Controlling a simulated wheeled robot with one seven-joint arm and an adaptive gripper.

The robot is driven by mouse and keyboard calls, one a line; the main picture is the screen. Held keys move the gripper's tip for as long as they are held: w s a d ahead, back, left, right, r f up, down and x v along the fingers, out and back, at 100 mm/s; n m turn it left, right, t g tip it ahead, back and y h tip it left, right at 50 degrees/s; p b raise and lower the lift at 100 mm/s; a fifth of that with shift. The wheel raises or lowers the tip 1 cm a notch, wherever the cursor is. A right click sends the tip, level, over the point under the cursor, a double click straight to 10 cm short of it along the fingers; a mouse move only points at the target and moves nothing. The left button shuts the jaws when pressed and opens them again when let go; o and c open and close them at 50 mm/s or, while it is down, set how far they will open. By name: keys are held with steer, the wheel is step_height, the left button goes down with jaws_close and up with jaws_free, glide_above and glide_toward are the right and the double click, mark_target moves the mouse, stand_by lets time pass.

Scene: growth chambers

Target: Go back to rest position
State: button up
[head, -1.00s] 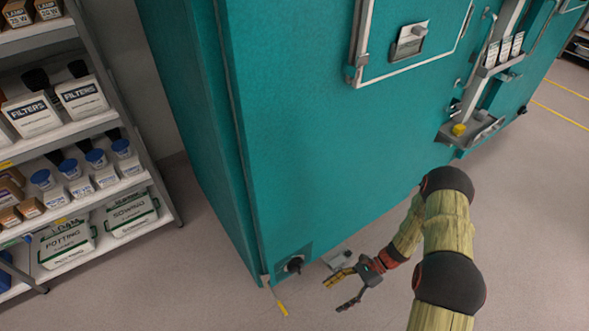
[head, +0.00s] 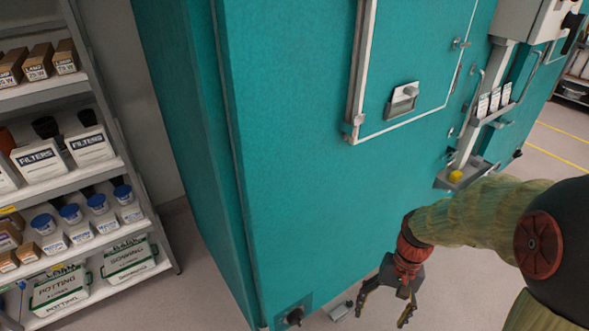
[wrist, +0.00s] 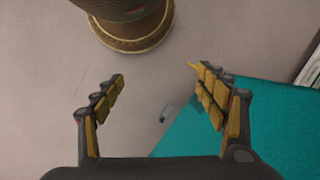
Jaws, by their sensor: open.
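My gripper (head: 384,306) is low in front of the teal growth chamber (head: 300,160), at the lower right of the head view. Its two fingers are spread apart with nothing between them. In the wrist view my gripper (wrist: 158,95) is also open and empty, above the pale floor. The teal chamber (wrist: 270,115) fills the lower right there. My arm comes in from the right edge of the head view.
A shelf rack (head: 110,240) with boxes, jars and tubs stands at the left. A grey pedal (head: 341,310) and a black knob (head: 294,316) sit low at the chamber. A small tray (head: 463,176) holds a yellow item. Floor at the right is clear.

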steer(key=s+a+r+n+t+h+p, duration=0.1)
steer(key=s+r+n+t, duration=0.1)
steer(key=r, duration=1)
steer(key=s+a+r+n+t+h+p, duration=0.1)
steer(key=s+r+t, duration=0.4)
steer(key=r, duration=0.7)
steer(key=shift+s+a+r+n+t+p, duration=0.15)
steer(key=shift+a+r+n+t+p, duration=0.25)
steer(key=shift+t+p, duration=0.15)
